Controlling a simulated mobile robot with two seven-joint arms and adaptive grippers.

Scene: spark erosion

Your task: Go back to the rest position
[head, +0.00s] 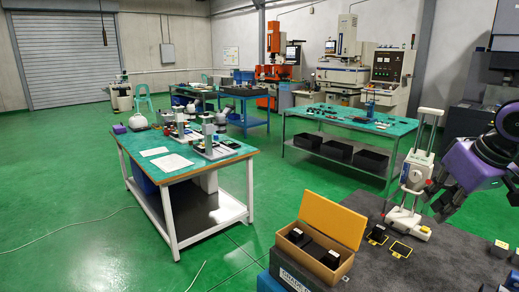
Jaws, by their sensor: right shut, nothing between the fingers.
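My right arm comes in from the right edge, with purple and dark grey links. Its gripper (440,213) points down and is shut with nothing in it, beside a white and grey stand-like device (414,185) on the dark grey table top. Whether it touches the device cannot be told. My left gripper is not in view.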

